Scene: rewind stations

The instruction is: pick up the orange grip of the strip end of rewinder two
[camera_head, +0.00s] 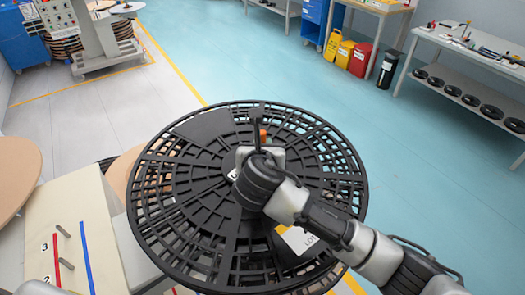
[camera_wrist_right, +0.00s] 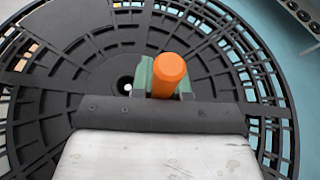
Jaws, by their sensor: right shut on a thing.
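The orange grip (camera_wrist_right: 170,74) stands up in the middle of the right wrist view, between the green fingers of my right gripper (camera_wrist_right: 167,84). The gripper is shut on it. In the head view only a small orange piece of the grip (camera_head: 263,136) shows past my right wrist. Below it is a large black slotted reel (camera_head: 190,235), which also fills the right wrist view (camera_wrist_right: 60,85). The strip and the grip's lower part are hidden, so I cannot tell whether the grip touches the reel. My left gripper is not in view.
A cream cabinet (camera_head: 80,215) with red and blue stripes and numbers 3 and 2 stands at left, beside tan discs (camera_head: 18,170). Yellow and red bins (camera_head: 360,60) and a bench with black reels (camera_head: 465,95) stand behind. The blue floor between is clear.

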